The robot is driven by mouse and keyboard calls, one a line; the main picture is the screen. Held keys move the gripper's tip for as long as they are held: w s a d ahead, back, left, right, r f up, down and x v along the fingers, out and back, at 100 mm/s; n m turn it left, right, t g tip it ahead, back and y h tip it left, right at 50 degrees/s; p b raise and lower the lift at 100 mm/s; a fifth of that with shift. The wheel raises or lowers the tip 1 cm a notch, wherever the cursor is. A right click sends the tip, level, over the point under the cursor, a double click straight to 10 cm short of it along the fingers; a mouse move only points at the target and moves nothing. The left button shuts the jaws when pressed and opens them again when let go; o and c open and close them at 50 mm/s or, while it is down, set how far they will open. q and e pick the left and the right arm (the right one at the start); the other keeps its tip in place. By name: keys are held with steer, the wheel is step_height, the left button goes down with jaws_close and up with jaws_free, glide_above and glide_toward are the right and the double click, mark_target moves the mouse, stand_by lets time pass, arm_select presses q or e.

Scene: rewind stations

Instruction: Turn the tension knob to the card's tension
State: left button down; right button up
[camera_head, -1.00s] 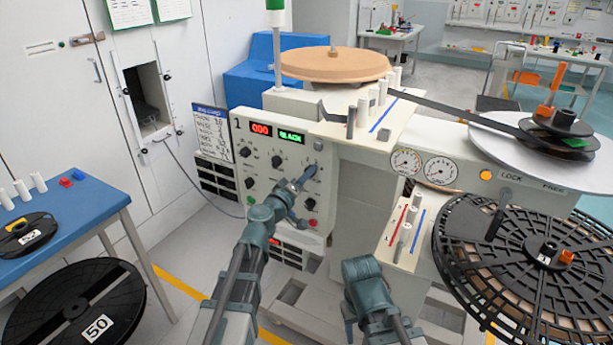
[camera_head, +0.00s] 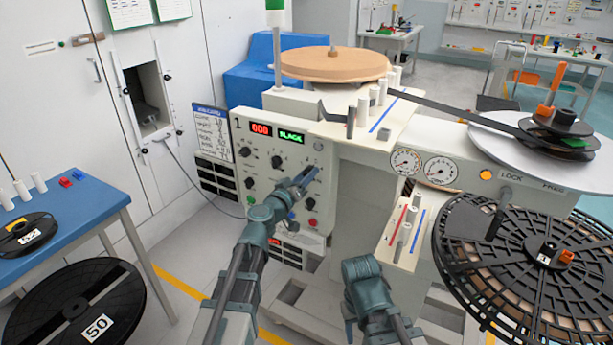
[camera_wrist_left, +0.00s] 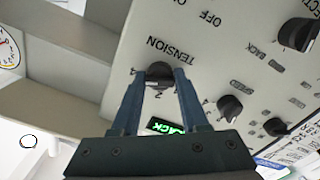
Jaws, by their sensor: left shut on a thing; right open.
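My left gripper (camera_head: 311,171) is at the upper right of the grey control panel (camera_head: 256,178). In the left wrist view its two fingers (camera_wrist_left: 159,84) are shut on the black tension knob (camera_wrist_left: 158,70), one on each side. The word TENSION is printed beside the knob, upside down in that view. In the head view the gripper hides the knob. A white card (camera_head: 212,132) with rows of writing hangs at the panel's left side; its values are too small to read surely. My right arm (camera_head: 362,270) is low in the middle; its gripper is hidden.
The panel has a red display (camera_head: 260,129) reading 000 and a green display (camera_head: 291,136) that seems to read SLACK. Other knobs, a green button and a red button (camera_head: 312,222) sit close around. A large black reel (camera_head: 480,215) is at the right.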

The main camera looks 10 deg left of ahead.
arm_select(q)
steer(key=shift+c, duration=2.3)
jaws_free()
steer(key=shift+s, duration=0.1)
